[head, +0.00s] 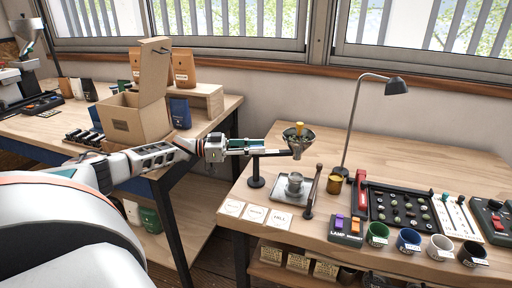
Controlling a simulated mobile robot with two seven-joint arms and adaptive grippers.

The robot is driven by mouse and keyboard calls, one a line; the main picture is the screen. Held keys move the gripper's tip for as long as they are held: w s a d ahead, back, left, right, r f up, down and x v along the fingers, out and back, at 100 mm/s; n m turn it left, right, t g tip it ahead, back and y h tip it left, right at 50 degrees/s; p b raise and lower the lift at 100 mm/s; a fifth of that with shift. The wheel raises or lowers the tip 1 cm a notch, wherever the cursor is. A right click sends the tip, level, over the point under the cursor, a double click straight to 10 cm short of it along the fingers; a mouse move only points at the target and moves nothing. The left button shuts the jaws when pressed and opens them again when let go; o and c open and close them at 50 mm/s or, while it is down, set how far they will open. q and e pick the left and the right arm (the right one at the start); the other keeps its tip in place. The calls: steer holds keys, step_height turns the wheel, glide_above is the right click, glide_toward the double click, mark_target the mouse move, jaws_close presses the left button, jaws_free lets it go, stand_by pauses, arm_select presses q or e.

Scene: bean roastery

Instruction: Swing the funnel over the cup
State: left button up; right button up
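The grey metal funnel (297,148) hangs at the end of a dark horizontal arm on a short black post (257,172). A yellow piece (299,128) stands up at its top. The small metal cup (295,182) stands upright on a silver tray (279,192). In the picture the funnel is above the cup, with a gap between; whether it is exactly centred I cannot tell. My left gripper (262,146) reaches in from the left, its tip close to the funnel's left side. Contact and finger opening are unclear. My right gripper is not in view.
A dark upright lever (314,190) stands right of the tray. A desk lamp (396,86), a small amber jar (335,184), a button box (346,229), a sample board (402,208) and several coloured cups (408,240) stand further right. White cards (254,213) lie in front. The back of the table is clear.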

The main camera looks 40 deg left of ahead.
arm_select(q)
steer(key=shift+r, duration=0.3)
step_height(320, 180, up, 10)
steer(key=shift+f, duration=0.25)
